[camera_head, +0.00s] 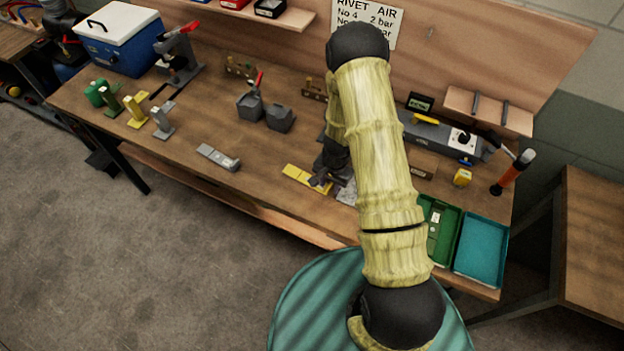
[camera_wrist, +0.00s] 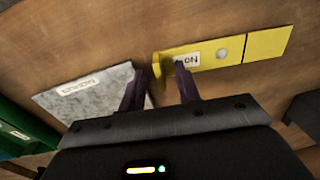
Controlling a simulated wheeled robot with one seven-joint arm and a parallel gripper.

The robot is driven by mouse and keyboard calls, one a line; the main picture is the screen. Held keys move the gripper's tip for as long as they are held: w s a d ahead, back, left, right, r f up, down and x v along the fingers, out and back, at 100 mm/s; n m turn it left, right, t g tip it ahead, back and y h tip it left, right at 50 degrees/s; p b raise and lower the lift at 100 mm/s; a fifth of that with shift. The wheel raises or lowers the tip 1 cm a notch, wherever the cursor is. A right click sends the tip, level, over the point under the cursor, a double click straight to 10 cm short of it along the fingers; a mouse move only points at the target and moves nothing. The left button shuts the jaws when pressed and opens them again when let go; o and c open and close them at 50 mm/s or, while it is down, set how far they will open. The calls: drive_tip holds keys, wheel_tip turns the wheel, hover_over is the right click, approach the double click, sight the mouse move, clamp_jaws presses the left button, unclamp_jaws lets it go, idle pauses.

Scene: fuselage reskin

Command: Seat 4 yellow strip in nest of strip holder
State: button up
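A flat yellow strip (camera_head: 305,178) lies on the bench near its front edge. In the wrist view the yellow strip (camera_wrist: 262,46) shows a label and a round grey spot. My gripper (camera_head: 322,182) is low over the bench at the strip's right end. In the wrist view my gripper (camera_wrist: 158,78) has its two dark fingers apart, with the strip's labelled end just beyond them. The right finger overlaps the strip in view; contact cannot be told. I cannot tell which fixture is the strip holder, and my arm hides part of the bench.
A grey speckled plate (camera_wrist: 90,98) with a label lies left of the fingers in the wrist view. A green tray (camera_head: 440,222) and a teal tray (camera_head: 482,247) stand at the bench's right front. A grey strip-like part (camera_head: 218,157) lies left, with bare bench around it.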

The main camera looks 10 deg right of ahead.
idle(0.4)
clamp_jaws()
drive_tip(key=shift+r, duration=0.1)
wheel_tip(320, 180, up, 10)
drive_tip(key=b, duration=0.2)
idle(0.4)
idle(0.5)
